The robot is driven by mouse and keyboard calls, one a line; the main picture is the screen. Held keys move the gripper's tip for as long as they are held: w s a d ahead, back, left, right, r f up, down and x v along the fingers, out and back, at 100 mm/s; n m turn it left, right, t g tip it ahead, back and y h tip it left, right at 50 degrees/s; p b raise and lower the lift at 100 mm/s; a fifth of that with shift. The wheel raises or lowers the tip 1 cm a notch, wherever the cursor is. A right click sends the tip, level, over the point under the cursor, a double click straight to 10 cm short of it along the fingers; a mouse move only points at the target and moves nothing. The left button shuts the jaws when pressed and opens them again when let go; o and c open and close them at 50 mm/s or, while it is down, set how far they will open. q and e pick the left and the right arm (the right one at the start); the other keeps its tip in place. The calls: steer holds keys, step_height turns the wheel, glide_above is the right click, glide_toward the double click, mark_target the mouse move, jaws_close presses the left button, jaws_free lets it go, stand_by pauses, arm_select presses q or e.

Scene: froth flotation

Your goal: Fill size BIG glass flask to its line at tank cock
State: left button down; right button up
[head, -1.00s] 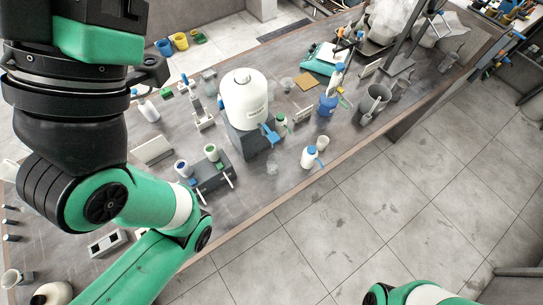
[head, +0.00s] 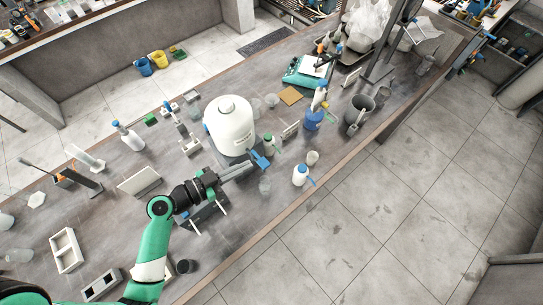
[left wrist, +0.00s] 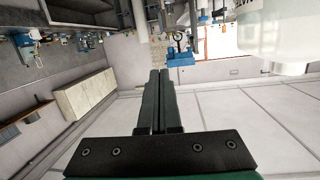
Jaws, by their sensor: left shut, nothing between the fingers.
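The white tank (head: 230,128) stands on a dark block on the bench, with its blue cock (head: 262,159) low on its front right side. My left gripper (head: 250,168) is shut and empty, its tips close to the cock; I cannot tell if they touch. In the left wrist view its fingers (left wrist: 160,75) lie together, with a blue part (left wrist: 178,53), likely the cock, just beyond them and the tank (left wrist: 285,45) at upper right. A small clear glass vessel (head: 265,185) stands just in front of the cock. Its size mark, line and contents cannot be read. My right gripper is out of view.
A white wash bottle (head: 300,175) and small cup (head: 313,158) stand right of the glass. A green-capped bottle (head: 269,145) stands near the cock. Clear glassware (head: 271,101) is behind the tank. The bench's front edge lies close by.

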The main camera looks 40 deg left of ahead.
arm_select(q)
steer(key=s, duration=0.1)
steer(key=s+a+f+n+y, duration=0.1)
steer(key=s+a+f+n, duration=0.1)
steer(key=shift+s+f+y, duration=0.15)
steer(key=shift+f+y, duration=0.05)
steer(key=shift+y, duration=0.1)
steer(key=b, duration=0.4)
glide_above(260, 159)
steer(key=s+d, duration=0.2)
steer(key=s, duration=0.1)
steer(key=f, duration=0.2)
steer(key=shift+w+a+f+b, duration=0.1)
steer(key=shift+f+b, duration=0.1)
steer(key=shift+f, duration=0.9)
steer(key=shift+w+f+b, duration=0.1)
steer(key=shift+f+b, duration=0.05)
steer(key=shift+f, duration=0.95)
